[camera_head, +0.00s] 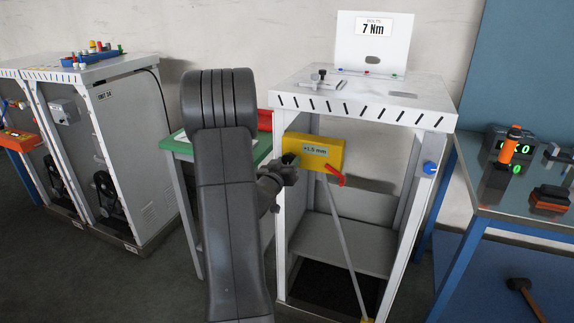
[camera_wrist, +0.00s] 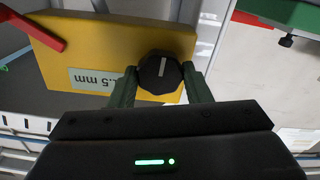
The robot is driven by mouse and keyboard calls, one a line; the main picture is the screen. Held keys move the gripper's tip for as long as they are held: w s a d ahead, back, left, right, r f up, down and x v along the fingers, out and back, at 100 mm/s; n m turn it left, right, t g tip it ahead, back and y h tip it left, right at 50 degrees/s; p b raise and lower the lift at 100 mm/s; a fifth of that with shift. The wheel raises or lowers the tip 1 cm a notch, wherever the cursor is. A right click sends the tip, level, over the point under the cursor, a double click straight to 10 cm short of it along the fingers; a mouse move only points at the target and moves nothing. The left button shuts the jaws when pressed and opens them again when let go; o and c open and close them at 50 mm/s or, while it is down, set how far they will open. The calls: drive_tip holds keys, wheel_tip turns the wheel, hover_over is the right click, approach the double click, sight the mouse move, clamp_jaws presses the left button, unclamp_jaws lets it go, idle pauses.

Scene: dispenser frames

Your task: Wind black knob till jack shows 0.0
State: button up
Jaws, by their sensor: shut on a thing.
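The yellow jack box (camera_head: 327,149) sits in the upper part of the white frame, and its display (camera_head: 314,150) reads about +1.5 mm; the first digits are hard to read. In the wrist view the display (camera_wrist: 92,80) is partly covered and ends in ".5 mm". The black knob (camera_wrist: 160,72) is on the box face, with a white pointer line running nearly straight up and down in that view. My gripper (camera_wrist: 160,88) has its two green fingers on either side of the knob, shut on it. In the head view my gripper (camera_head: 280,172) is at the box's left end.
A red lever (camera_head: 334,171) sticks out at the box's right end, with a grey rod slanting down below. The frame's white posts (camera_head: 405,220) stand close by. A sign (camera_head: 373,28) on top reads 7 Nm. A tool table (camera_head: 520,215) stands to the right.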

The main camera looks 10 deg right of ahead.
drive_tip(key=m+b, duration=0.2)
drive_tip(key=b, duration=0.1)
drive_tip(key=shift+f+m+b, duration=0.3)
drive_tip(key=m+b, duration=0.2)
drive_tip(key=b, duration=0.1)
drive_tip(key=shift+m, duration=0.4)
drive_tip(key=m+b, duration=0.3)
drive_tip(key=shift+r+m+b, duration=0.2)
drive_tip(key=shift+m+b, duration=0.8)
drive_tip(key=shift+m, duration=0.5)
drive_tip(key=o, duration=1)
